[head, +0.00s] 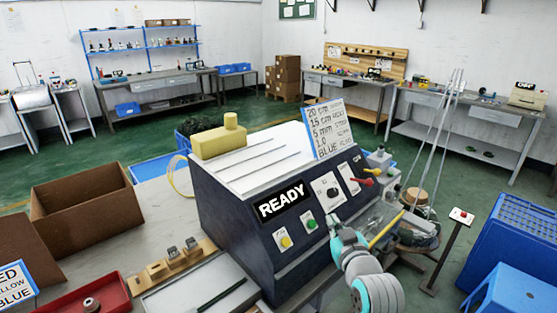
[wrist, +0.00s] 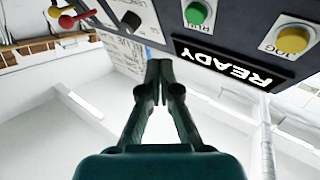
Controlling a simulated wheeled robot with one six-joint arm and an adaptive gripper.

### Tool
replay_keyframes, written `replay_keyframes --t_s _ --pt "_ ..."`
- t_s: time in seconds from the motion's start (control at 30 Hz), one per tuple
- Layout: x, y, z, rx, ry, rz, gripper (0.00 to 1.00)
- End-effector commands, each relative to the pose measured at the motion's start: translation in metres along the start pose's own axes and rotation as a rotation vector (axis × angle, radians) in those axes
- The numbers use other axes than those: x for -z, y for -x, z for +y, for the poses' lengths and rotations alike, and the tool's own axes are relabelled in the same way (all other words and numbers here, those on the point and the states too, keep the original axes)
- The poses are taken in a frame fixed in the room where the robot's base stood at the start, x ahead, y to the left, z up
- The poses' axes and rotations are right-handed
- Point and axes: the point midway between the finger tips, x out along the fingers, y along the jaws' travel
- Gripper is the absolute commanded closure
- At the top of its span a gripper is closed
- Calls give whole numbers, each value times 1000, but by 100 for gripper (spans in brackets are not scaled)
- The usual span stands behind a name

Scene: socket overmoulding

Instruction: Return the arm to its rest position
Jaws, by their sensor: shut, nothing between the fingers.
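My gripper (wrist: 160,72) shows in the wrist view with its two dark fingers together at the tips and nothing between them. It is in front of the dark machine panel, below the green button (wrist: 196,13) and left of the lit READY sign (wrist: 235,70) in that upside-down view. In the head view my arm's white and teal links (head: 362,265) are at the lower right of the machine's front (head: 235,235).
The machine stands on a bench with an open cardboard box (head: 80,215), a red tray (head: 95,300) and a wooden block rack (head: 165,268) to its left. A post with a red button (head: 461,216) and blue crates (head: 515,240) stand to the right. Green floor lies behind.

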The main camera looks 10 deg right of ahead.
Motion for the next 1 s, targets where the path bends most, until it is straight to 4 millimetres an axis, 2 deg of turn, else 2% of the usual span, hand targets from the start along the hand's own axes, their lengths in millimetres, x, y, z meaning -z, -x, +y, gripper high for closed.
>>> replay_keyframes --t_s 0.13,0.27,0.4,0.6,0.8,1.0 --pt "-35 18 -9 -3 -16 -17 100" --pt "-76 45 -19 -10 -38 -31 100" --pt "-116 80 -30 -18 -59 -44 100" --pt "-164 135 -44 -28 -87 -62 100" --pt "-200 196 -55 -37 -112 -80 100" --pt "-225 260 -64 -43 -134 -98 100"
